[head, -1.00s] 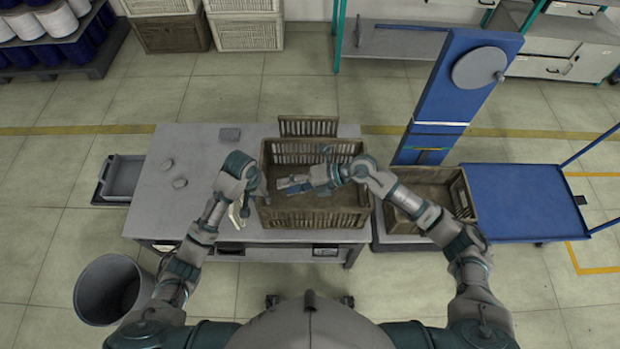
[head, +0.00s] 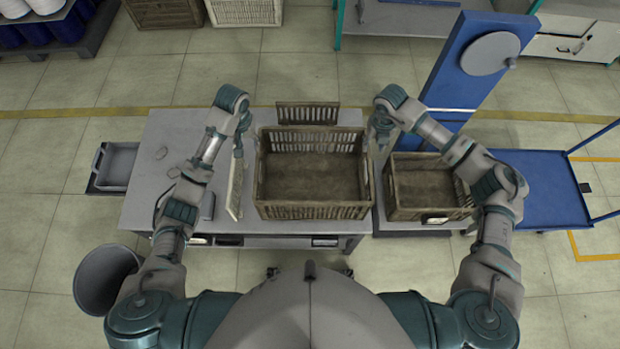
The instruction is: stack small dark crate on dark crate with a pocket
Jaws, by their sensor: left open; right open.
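An empty brown slatted crate (head: 312,211), which I take to be the small dark crate, stands upright on the grey table. A second brown crate (head: 432,200) stands to its right on a lower grey stand. It has a pale label on its front, perhaps the pocket, and looks empty. My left gripper (head: 237,158) is open and points down just outside the left wall of the table crate. My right gripper (head: 378,140) is open, pointing down by that crate's right wall. Whether either touches the crate I cannot tell.
A cream flat piece (head: 235,190) stands left of the table crate. A brown slatted panel (head: 307,113) stands behind it. A blue post with a grey disc (head: 490,54) rises behind the right crate. A blue cart (head: 540,190) stands at right, a grey bin (head: 105,280) at lower left.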

